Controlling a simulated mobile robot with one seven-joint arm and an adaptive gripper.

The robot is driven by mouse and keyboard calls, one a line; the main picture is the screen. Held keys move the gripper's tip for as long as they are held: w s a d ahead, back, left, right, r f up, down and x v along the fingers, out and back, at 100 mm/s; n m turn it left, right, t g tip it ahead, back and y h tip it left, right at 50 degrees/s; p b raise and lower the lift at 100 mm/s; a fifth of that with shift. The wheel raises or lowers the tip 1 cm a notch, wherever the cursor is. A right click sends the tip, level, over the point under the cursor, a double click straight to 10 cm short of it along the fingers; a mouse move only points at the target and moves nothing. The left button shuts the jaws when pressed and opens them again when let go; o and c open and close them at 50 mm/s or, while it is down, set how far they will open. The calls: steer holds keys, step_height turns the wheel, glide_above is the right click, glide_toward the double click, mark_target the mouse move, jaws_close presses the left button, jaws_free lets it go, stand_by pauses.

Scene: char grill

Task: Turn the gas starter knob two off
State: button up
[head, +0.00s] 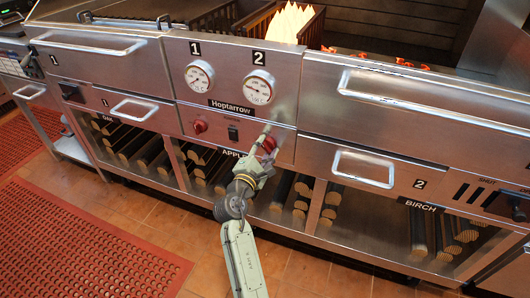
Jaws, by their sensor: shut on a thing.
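The red starter knob two (270,145) sits on the steel front panel under gauge 2 (259,88). It is partly hidden by my gripper. My gripper (264,143) reaches up from below and is shut on this knob; the fingertips are small and the exact contact is hard to see. The knob's turn angle cannot be told. The other red knob (200,126) sits under gauge 1 (199,77), apart from my gripper. A black switch (233,134) sits between the two knobs.
Steel drawers with protruding handles flank the panel, left (134,106) and right (363,169). Log shelves (418,232) lie below. Flames (292,22) rise above the panel. The tiled floor (140,213) in front is open, with a red mat (78,240) at left.

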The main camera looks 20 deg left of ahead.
steer(key=shift+f+m+b, duration=0.1)
steer(key=shift+m+b, duration=1.75)
steer(key=shift+m, duration=1.35)
steer(key=o, duration=1.2)
steer(key=s, duration=1.2)
steer(key=shift+a, duration=0.2)
